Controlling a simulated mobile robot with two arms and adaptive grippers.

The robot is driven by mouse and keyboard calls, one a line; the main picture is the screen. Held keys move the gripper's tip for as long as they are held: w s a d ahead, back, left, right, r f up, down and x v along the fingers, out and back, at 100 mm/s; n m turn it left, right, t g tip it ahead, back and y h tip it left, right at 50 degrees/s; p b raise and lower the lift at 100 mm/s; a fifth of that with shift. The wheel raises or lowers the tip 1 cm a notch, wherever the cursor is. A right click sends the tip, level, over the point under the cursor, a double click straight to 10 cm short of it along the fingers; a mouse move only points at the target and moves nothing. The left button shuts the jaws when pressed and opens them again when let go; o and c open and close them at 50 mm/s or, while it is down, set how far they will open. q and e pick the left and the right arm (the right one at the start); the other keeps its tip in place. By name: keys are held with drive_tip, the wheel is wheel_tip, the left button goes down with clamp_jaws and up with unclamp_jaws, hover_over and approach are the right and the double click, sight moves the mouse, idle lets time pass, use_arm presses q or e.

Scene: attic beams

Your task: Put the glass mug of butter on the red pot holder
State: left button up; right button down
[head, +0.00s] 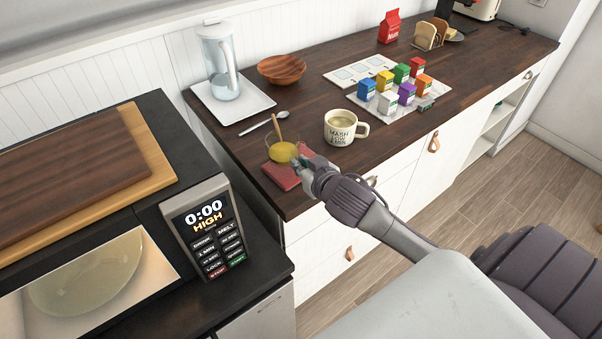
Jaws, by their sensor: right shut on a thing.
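The glass mug of butter (281,153) is clear with yellow butter inside and a wooden stick leaning out of it. It is near the front left corner of the dark wooden counter. The red pot holder (284,178) lies flat on the counter, partly hidden by the mug and my gripper. My right gripper (300,163) is shut on the mug at its right side. The mug looks upright and overlaps the far left part of the pot holder; I cannot tell whether it touches it. My left gripper is not in view.
A cream mug (340,127) stands to the right, and a spoon (262,123) lies behind. A white tray (228,100) holds a clear pitcher (218,62). A wooden bowl (281,69) and several colored cartons (387,103) stand farther back. A microwave (208,226) is at left.

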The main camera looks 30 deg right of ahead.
wheel_tip(320, 180, down, 3)
drive_tip(key=shift+d+f, duration=0.1)
drive_tip(key=shift+f, duration=0.2)
drive_tip(key=c, duration=1.2)
unclamp_jaws()
drive_tip(key=shift+s+f, duration=0.1)
drive_tip(key=shift+f, duration=0.05)
